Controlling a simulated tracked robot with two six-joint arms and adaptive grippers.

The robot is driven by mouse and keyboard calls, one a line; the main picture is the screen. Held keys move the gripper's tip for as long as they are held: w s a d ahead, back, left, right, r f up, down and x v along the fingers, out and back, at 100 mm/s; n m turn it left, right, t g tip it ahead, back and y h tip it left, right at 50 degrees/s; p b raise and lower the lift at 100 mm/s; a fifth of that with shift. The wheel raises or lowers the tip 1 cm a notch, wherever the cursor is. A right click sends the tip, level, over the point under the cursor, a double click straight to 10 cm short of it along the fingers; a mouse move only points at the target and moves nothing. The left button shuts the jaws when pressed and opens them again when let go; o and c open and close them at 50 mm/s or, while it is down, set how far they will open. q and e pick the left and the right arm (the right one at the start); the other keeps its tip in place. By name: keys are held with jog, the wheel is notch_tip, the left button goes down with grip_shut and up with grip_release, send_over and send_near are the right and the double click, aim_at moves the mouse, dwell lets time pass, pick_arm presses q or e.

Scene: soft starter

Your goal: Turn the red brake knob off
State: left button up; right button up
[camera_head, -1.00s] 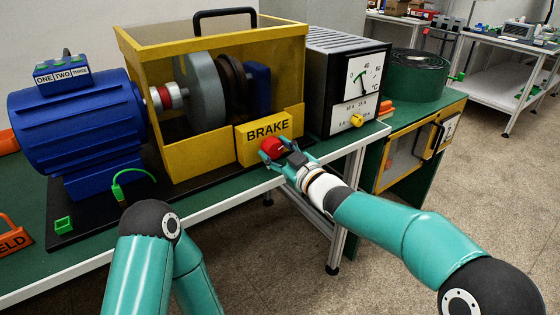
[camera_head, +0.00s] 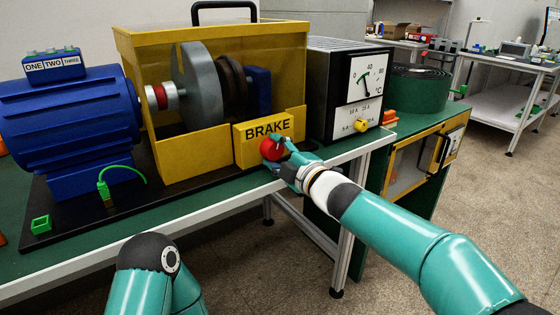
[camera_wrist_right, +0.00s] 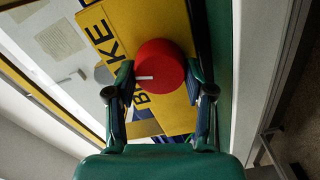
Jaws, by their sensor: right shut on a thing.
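The red brake knob (camera_head: 272,149) sits on the front of the yellow box marked BRAKE (camera_head: 250,152). My right gripper (camera_head: 281,157) is at the knob, shut on it. In the right wrist view the red knob (camera_wrist_right: 161,67) lies between the two fingers of the gripper (camera_wrist_right: 163,88), and a white line on it points left in the picture. Part of the knob is hidden by a finger in the head view. My left arm shows at the bottom of the head view, but its gripper is out of sight.
A yellow-framed guard (camera_head: 188,150) with discs stands behind the brake box, and a blue motor (camera_head: 62,125) is at left. A black meter unit (camera_head: 328,90) with a yellow knob stands at right. The green bench's pale front edge (camera_head: 150,243) runs below.

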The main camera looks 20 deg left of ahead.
jog(key=shift+s+a+n+b, duration=0.15)
jog(key=shift+n+b, duration=0.25)
jog(key=shift+n, duration=0.45)
jog(key=shift+s+a+n+b, duration=0.1)
jog(key=shift+n+b, duration=0.25)
jog(key=shift+n, duration=0.5)
jog(key=o, duration=1.1)
jog(key=shift+w+a+f, duration=0.1)
jog(key=shift+a, duration=0.05)
jog(key=shift+c, duration=0.2)
jog(key=shift+o, duration=0.5)
jog(key=shift+d, duration=0.25)
jog(key=shift+s+d, duration=0.2)
jog(key=shift+d, duration=0.25)
jog(key=v, duration=0.6)
jog(key=shift+s+d, duration=0.25)
jog(key=shift+s, duration=0.1)
